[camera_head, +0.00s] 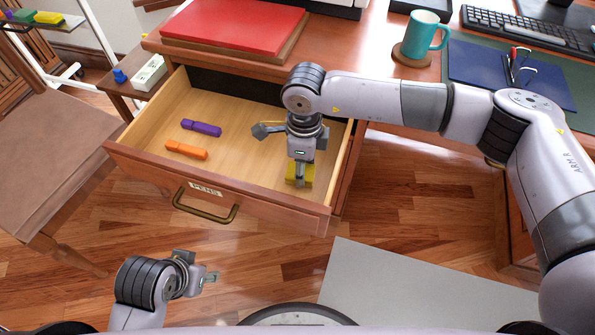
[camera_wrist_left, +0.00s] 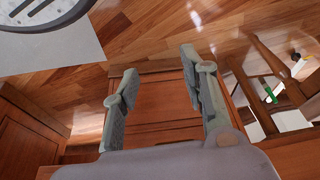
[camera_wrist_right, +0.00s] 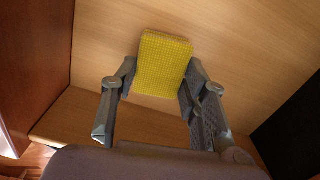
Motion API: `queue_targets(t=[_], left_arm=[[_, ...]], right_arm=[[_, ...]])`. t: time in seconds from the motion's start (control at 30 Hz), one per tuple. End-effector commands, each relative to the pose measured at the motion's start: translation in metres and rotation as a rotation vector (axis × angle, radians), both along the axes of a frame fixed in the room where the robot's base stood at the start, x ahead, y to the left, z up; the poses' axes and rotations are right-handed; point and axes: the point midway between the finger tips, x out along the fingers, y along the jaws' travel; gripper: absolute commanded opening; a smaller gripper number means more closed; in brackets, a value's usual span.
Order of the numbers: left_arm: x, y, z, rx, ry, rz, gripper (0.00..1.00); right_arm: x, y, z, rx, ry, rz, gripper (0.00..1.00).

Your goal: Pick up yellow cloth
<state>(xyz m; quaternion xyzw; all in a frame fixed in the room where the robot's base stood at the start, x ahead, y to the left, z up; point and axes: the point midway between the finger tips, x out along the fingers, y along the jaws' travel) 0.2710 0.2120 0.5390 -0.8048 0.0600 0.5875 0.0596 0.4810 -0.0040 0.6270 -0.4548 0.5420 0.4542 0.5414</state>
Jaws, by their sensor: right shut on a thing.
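A yellow cloth (camera_head: 307,174) lies in the open drawer at its front right corner. In the right wrist view the cloth (camera_wrist_right: 163,62) is a textured yellow block-like piece on the pale wood drawer bottom. My right gripper (camera_head: 299,182) points down into the drawer and is shut on the cloth, with a finger on each side of it (camera_wrist_right: 160,82); it hides part of the cloth in the head view. My left gripper (camera_head: 208,272) is outside the drawer, low at the left. In the left wrist view its fingers (camera_wrist_left: 158,72) are apart and hold nothing.
The drawer (camera_head: 150,172), labelled PENS, also holds a purple marker (camera_head: 201,128) and an orange marker (camera_head: 186,150). A red folder (camera_head: 233,35), a teal mug (camera_head: 421,38) and a keyboard (camera_head: 520,33) are on the desk. A chair (camera_head: 55,150) stands at the left.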

Motion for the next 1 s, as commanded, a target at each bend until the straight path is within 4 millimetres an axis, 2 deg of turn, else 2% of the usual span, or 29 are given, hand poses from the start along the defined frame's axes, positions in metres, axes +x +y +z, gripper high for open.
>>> queue_targets(t=[0.27,0.47,0.67,0.8,1.0], left_arm=[[0.0,-0.002,0.001,-0.005,-0.001,0.003,0.4],[0.003,-0.003,-0.001,-0.008,-0.007,0.003,0.4],[0.01,-0.009,-0.024,0.007,0.011,-0.002,0.4],[0.013,-0.009,-0.042,0.008,0.023,-0.003,0.4],[0.016,-0.01,-0.064,0.008,0.033,-0.005,0.4]], right_arm=[[0.0,0.0,0.002,0.0,-0.001,0.0,0.17],[0.001,0.0,0.019,0.002,-0.002,-0.001,0.17],[0.001,0.0,0.063,0.001,-0.005,0.0,0.17],[0.001,0.001,0.106,0.002,-0.005,0.001,0.17],[0.001,0.001,0.158,0.001,-0.004,0.0,0.17]])
